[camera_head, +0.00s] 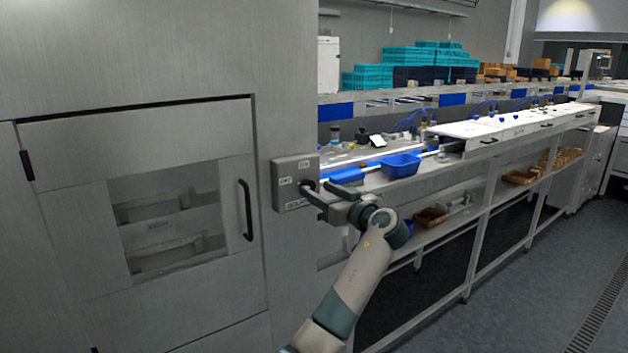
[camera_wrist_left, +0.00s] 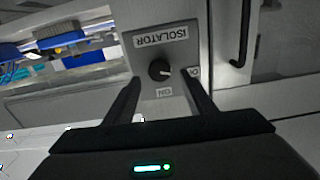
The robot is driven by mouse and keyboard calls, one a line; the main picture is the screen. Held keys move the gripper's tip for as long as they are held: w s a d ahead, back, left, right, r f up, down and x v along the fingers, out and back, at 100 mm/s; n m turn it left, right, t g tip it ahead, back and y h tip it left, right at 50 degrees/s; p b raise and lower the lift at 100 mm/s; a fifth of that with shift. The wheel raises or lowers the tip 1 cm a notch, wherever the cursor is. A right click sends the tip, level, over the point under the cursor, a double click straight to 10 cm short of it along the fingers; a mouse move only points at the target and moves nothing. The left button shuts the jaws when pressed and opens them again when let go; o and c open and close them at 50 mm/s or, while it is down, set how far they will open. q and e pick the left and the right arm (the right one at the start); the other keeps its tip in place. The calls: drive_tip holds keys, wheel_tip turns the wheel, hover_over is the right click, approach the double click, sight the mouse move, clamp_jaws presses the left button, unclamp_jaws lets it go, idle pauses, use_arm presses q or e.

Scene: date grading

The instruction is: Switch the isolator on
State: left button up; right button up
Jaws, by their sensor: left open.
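The isolator is a grey box (camera_head: 283,198) on the right edge of the steel cabinet front, with ON and OFF labels in the head view. In the left wrist view the box (camera_wrist_left: 140,62) appears upside down, its ISOLATOR label at the top. Its round dark knob (camera_wrist_left: 158,70) has a light mark on its right side, towards the label partly hidden by a finger; the ON label is below. My left gripper (camera_head: 315,187) is open in front of the box. Its fingers (camera_wrist_left: 161,76) appear either side of the knob, with gaps; contact is not visible. My right gripper is not in view.
The cabinet door (camera_head: 75,150) with a window and black handle (camera_head: 246,209) is left of the box. A long bench (camera_head: 480,163) with a blue bin (camera_head: 401,166) runs off to the right. Grey floor (camera_head: 530,275) is clear at the right.

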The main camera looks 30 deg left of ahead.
sight(310, 186)
use_arm(q)
drive_tip(key=shift+p+x, duration=0.55)
drive_tip(key=shift+x, duration=0.95)
drive_tip(key=shift+c, duration=0.6)
drive_tip(key=c, duration=0.9)
